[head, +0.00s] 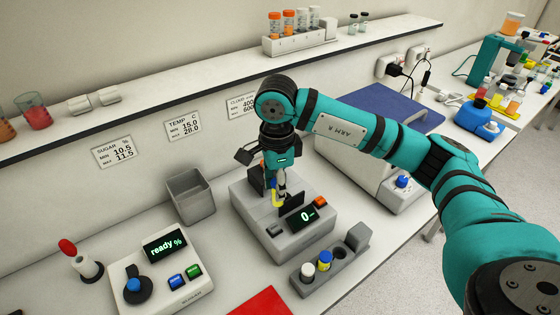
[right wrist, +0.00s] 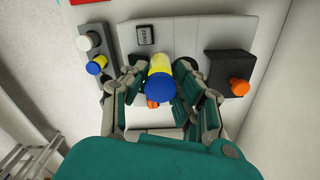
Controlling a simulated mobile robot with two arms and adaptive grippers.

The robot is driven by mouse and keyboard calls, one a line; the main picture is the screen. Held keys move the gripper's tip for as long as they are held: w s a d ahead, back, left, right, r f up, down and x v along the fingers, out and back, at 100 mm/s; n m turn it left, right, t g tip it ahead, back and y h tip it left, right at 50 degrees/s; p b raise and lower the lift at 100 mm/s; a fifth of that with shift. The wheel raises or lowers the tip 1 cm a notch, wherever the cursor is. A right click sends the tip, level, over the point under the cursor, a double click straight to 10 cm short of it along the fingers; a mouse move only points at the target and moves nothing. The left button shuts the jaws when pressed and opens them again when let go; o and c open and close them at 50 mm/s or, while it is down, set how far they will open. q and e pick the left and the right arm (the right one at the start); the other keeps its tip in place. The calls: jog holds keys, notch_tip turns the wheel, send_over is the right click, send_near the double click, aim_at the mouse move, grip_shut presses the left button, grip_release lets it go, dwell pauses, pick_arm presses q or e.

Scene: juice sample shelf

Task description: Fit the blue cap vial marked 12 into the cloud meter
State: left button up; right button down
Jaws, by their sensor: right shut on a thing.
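The cloud meter (head: 265,236) is a grey box with a dark display reading "0-". It also shows in the right wrist view (right wrist: 185,32). My right gripper (head: 277,190) points down over the meter, shut on a vial with a blue cap and yellow body (right wrist: 160,83). In the right wrist view the fingers (right wrist: 160,95) stand on both sides of this vial. A dark round opening (right wrist: 191,63) shows on the meter beside the vial, partly covered by a finger. My left gripper is not in view.
A small grey rack (head: 305,285) in front of the meter holds a white-capped vial (head: 308,271) and another blue-capped vial (head: 324,259). A dark block with an orange knob (right wrist: 238,87) rises from the meter. A grey bin (head: 190,196) and the sugar device (head: 160,285) stand left.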

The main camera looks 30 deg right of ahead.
pick_arm(q)
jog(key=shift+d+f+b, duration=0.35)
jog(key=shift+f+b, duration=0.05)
jog(key=shift+b, duration=0.25)
pick_arm(e)
jog(key=w+d+f+m, duration=0.4)
jog(key=w+f+m, duration=0.1)
jog(key=m, duration=1.1)
jog(key=shift+w+f, duration=0.15)
jog(key=shift+f, duration=0.15)
pick_arm(q)
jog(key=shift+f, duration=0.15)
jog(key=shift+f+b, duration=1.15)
jog(key=shift+b, duration=0.15)
pick_arm(e)
jog(key=shift+f, duration=1.35)
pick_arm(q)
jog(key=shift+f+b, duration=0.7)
pick_arm(e)
jog(key=shift+f, duration=1)
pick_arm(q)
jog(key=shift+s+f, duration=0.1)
pick_arm(e)
jog(key=shift+s+f, duration=0.2)
